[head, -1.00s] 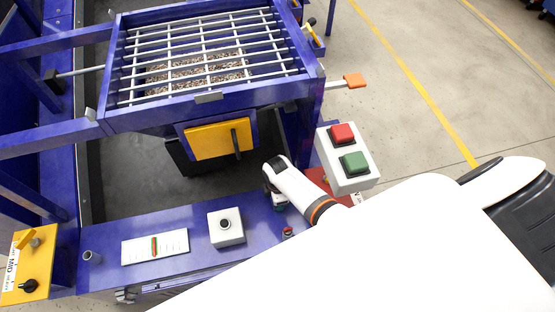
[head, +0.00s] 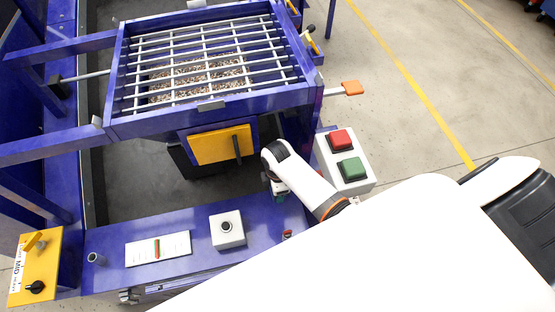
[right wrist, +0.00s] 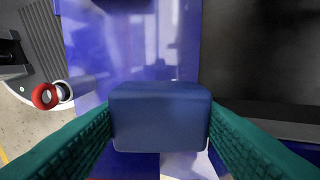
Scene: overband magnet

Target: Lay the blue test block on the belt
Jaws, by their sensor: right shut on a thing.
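The blue test block (right wrist: 160,118) fills the lower middle of the right wrist view, between the green pads of my right gripper. My right gripper (head: 279,189) is shut on it. In the head view the gripper is small, partly covered by my white arm, above the inner edge of the blue frame; I cannot make out the block there. The dark belt (head: 135,170) lies left of the gripper under the barred frame. In the right wrist view the belt (right wrist: 255,55) is at the right, and the block overlaps the blue frame. My left gripper is not in view.
A white box with red and green buttons (head: 345,187) stands close right of my arm. A yellow panel (head: 222,145) hangs above the belt near the gripper. The blue front ledge (head: 190,256) carries a small button box (head: 227,229) and a white gauge plate (head: 158,249).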

